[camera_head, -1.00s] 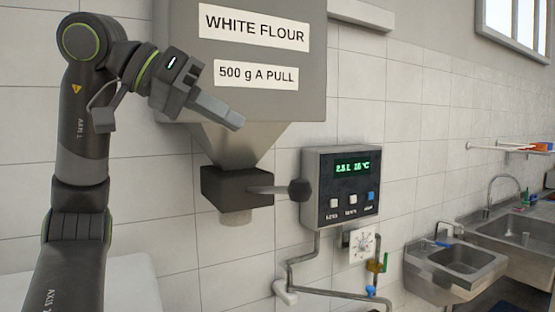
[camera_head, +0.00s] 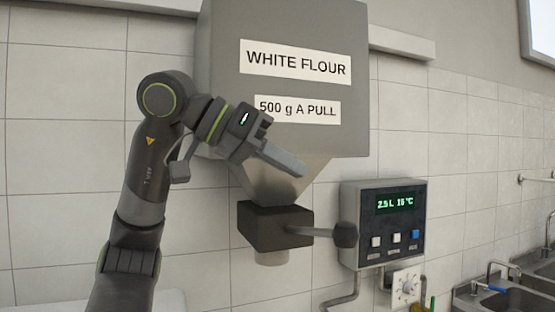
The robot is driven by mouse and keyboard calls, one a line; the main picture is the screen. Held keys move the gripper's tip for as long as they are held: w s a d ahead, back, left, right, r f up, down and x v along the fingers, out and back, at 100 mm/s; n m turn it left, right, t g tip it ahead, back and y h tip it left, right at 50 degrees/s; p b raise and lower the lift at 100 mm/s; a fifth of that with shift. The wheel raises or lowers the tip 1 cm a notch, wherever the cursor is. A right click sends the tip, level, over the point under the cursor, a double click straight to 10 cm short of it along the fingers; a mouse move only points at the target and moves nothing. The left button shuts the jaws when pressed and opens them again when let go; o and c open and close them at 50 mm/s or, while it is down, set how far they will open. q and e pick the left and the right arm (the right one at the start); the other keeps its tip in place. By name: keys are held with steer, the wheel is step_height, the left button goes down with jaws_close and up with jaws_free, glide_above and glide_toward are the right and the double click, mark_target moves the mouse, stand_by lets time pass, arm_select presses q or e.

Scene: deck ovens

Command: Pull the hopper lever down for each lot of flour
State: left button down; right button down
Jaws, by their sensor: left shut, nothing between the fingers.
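The grey flour hopper (camera_head: 215,60) hangs on the tiled wall, with labels reading "WHITE FLOUR" and "500 g A PULL". Under its cone is a dark valve block (camera_head: 272,228) with a short spout (camera_head: 271,258). The hopper lever (camera_head: 312,232) sticks out to the right from the block, about level, and ends in a dark round knob (camera_head: 345,234). My left gripper (camera_head: 301,170) is shut and empty. It shows in front of the cone, above the lever and apart from it in the picture. My right gripper is not in view.
A control box (camera_head: 384,222) reading "2.5 L 16 °C" is on the wall just right of the knob. Below it are pipes (camera_head: 342,300) and a white dial plate (camera_head: 406,287). Steel sinks (camera_head: 500,298) stand at the lower right. A pale surface shows at the lower left.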

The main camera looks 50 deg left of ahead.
arm_select(q)
steer(key=w+d+f+p, duration=0.1)
steer(key=w+d+f, duration=0.3)
steer(key=f, duration=0.2)
steer(key=shift+w+f, duration=0.2)
steer(key=shift+w, duration=0.1)
steer(key=shift+w, duration=0.1)
step_height(320, 180, down, 9)
steer(key=s+d+b, duration=0.1)
steer(key=b, duration=0.4)
steer(key=shift+d+r+m+y, duration=0.2)
steer(key=shift+d+m+y, duration=0.15)
steer(key=shift+m+y, duration=0.05)
